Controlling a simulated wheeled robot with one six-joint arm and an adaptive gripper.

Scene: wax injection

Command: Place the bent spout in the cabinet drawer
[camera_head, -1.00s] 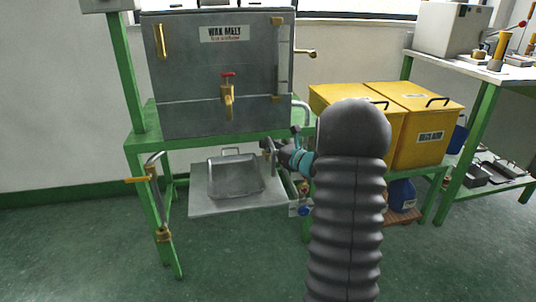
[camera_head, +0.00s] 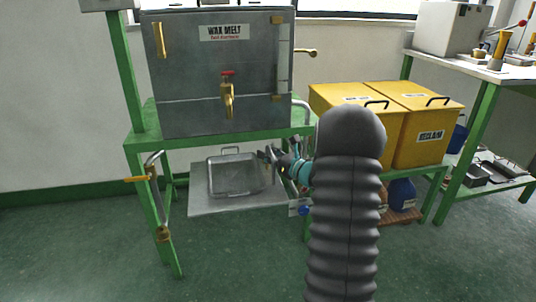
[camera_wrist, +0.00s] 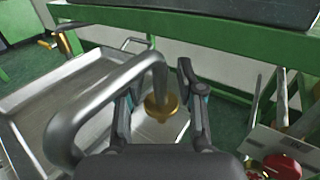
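A grey bent spout (camera_wrist: 105,88) with a brass fitting at its end fills the left and middle of the wrist view. Its tube arches across the left finger, and its brass end lies between my two fingers. My gripper (camera_head: 268,157) is below the tank's front right, above the right part of the metal tray. It also shows in the wrist view (camera_wrist: 160,95), its fingers apart on either side of the brass end. I cannot tell whether they press on it. The spout is not clear in the head view. No cabinet drawer is in view.
The wax melt tank (camera_head: 215,75) stands on a green frame (camera_head: 130,150). Below is a metal tray (camera_head: 232,178). Yellow bins (camera_head: 425,125) stand right, with a white bench (camera_head: 500,75) beyond. A red valve (camera_wrist: 283,167) is close at lower right. Front-left floor is clear.

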